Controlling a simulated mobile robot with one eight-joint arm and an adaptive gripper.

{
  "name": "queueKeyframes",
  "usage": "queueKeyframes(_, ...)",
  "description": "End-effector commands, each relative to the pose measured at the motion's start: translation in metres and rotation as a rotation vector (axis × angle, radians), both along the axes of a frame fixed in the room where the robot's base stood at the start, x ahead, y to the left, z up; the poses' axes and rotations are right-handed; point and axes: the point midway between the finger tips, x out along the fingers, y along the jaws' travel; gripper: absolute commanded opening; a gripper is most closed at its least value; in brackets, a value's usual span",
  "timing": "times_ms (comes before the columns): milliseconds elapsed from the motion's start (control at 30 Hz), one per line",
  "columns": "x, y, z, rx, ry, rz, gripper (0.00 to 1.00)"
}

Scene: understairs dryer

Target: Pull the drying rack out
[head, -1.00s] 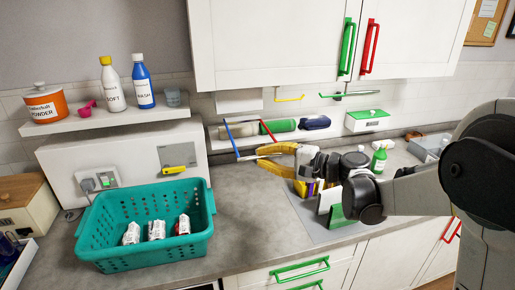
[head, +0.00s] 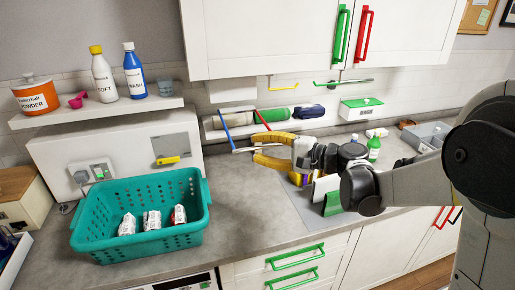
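The drying rack shows as a frame with a blue side arm (head: 227,132), a red side arm (head: 261,119) and a thin pale front bar (head: 242,150). It stands out from the wall below the upper cabinet, above the counter. My gripper (head: 254,148) has yellow fingers, one above the other and clearly apart. They are at the right end of the front bar, which runs in between them in this view. I cannot tell whether they touch it. The bar's right end is hidden by the gripper.
A teal basket (head: 88,238) with several small white packs stands on the counter at left. A shelf ledge behind the rack holds a green roll (head: 270,114) and a dark blue roll (head: 308,111). A green spray bottle (head: 374,148) stands right of my gripper. Bare counter (head: 228,205) lies below.

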Motion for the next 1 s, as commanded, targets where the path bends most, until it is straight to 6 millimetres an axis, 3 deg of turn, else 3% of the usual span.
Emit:
queueKeyframes(500, -0.046, -0.087, 0.014, 0.000, -0.001, -0.003, 0.32)
queueKeyframes(700, -0.055, -0.101, 0.016, 0.000, 0.000, 0.000, 0.32)
queueKeyframes(1000, -0.056, -0.102, 0.016, -0.001, 0.001, 0.001, 0.32)
